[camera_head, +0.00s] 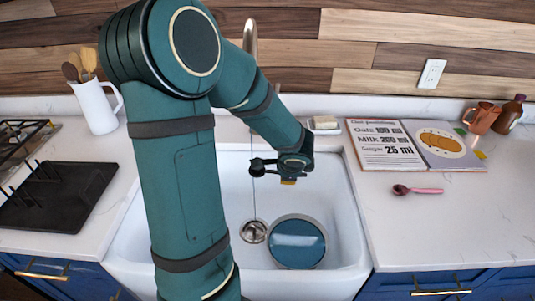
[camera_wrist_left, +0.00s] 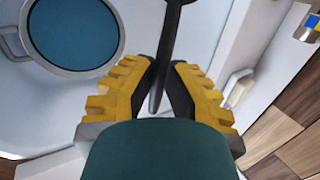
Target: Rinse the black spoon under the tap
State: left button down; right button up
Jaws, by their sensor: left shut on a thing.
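My left gripper (camera_head: 291,176) is over the white sink (camera_head: 340,225), shut on the black spoon (camera_head: 257,168). The spoon points left in the head view, its dark end level with the gripper. In the left wrist view the spoon handle (camera_wrist_left: 170,50) lies between the yellow fingers of my left gripper (camera_wrist_left: 163,78); its far end runs off the top edge. The tap (camera_head: 250,38) stands behind the sink, partly hidden by my arm. A thin stream (camera_head: 253,200) falls towards the drain and overlaps the spoon's end; I cannot tell for sure whether they touch. My right gripper is not in view.
A round pan with a blue inside (camera_head: 298,243) sits in the sink beside the drain (camera_head: 253,231). A black rack (camera_head: 60,195) and white utensil jug (camera_head: 97,107) stand left. A recipe book (camera_head: 385,158), pink-handled scoop (camera_head: 425,191) and copper mug (camera_head: 481,118) are right.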

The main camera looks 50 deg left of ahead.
pick_arm(q)
jog(key=s+d+r+p, duration=0.1)
jog(key=s+d+r, duration=0.1)
jog(key=d+r, duration=0.2)
jog(key=shift+s, duration=0.4)
jog(key=shift+d, duration=0.1)
dwell(0.3)
